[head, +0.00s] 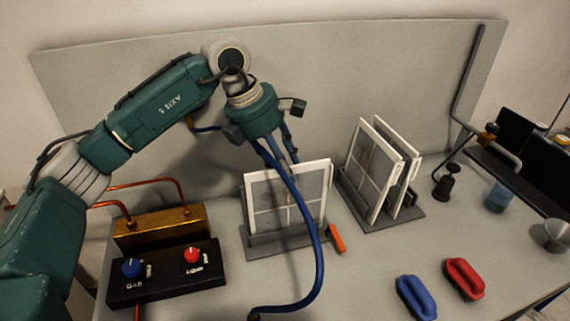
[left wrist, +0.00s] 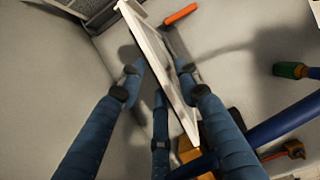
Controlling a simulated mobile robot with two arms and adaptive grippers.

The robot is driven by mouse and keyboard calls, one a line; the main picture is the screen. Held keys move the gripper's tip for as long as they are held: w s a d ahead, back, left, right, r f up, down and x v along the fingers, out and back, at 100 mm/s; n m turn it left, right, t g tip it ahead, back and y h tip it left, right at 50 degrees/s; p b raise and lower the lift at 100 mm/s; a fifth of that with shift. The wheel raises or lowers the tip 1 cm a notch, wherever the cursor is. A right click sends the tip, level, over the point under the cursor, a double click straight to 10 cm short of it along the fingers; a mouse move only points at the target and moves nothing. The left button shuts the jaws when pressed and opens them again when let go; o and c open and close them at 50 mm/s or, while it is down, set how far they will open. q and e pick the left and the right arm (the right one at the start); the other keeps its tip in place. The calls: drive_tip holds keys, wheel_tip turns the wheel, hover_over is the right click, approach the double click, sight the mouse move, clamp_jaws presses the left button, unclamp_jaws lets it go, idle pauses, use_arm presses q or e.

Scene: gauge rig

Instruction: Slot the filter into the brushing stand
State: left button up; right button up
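A white-framed filter (head: 325,190) with a cross-barred pane stands upright over a low grey stand (head: 262,247). Its lower edge is behind the stand's front rail; I cannot tell how deep it sits. My left gripper (head: 283,158) is above its top edge, pointing down. In the left wrist view the blue fingers (left wrist: 160,78) straddle the filter's frame (left wrist: 182,108), with finger on both sides of it. I cannot tell whether they press on it. My right gripper is in neither view.
A second grey rack (head: 378,219) holds two white-framed panels (head: 368,170) to the right. An orange handle (head: 335,238) lies beside the stand. A black knob box (head: 165,275) is at front left. Blue (head: 416,297) and red (head: 464,278) brushes lie at front right. A blue hose (head: 312,230) hangs in front.

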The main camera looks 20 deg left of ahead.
use_arm(q)
drive_tip(key=v, duration=1.2)
drive_tip(key=shift+f, duration=0.2)
